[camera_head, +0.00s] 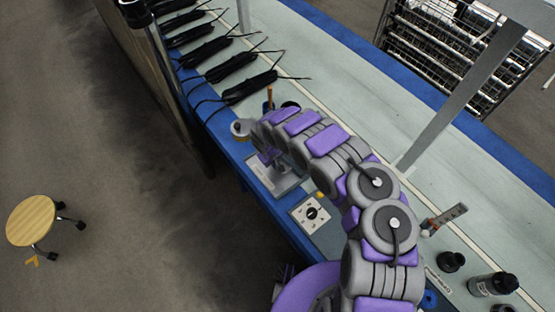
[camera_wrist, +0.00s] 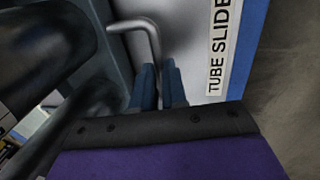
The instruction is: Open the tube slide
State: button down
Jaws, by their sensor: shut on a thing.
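The tube slide's grey bent metal handle (camera_wrist: 148,32) shows at the top of the wrist view, against a pale surface. Its lower end runs down between the two blue fingers of my gripper (camera_wrist: 160,88), which is shut on it. The exact contact is partly hidden by the fingers. A white label (camera_wrist: 219,48) reading "TUBE SLIDE" is to the right of the handle. In the head view, my arm reaches over the bench's near edge, with my gripper (camera_head: 268,158) low beside a silver plate (camera_head: 287,186). The handle cannot be made out there.
The long pale bench (camera_head: 345,100) has blue edges. Several black tube bundles (camera_head: 248,88) lie at upper left. A white control box (camera_head: 311,213) is right of the plate. Black cylinders (camera_head: 493,284) stand at lower right. A wooden stool (camera_head: 31,221) stands on the open floor.

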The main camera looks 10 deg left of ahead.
dwell(0.3)
jog(key=c, duration=1.2)
grip_release()
jog(key=shift+o, duration=0.2)
jog(key=shift+r, duration=0.1)
notch_tip(320, 180, up, 17)
jog(key=s+a+p, duration=0.2)
jog(key=p, duration=0.3)
jog(key=shift+s, duration=0.2)
jog(key=shift+f, duration=0.2)
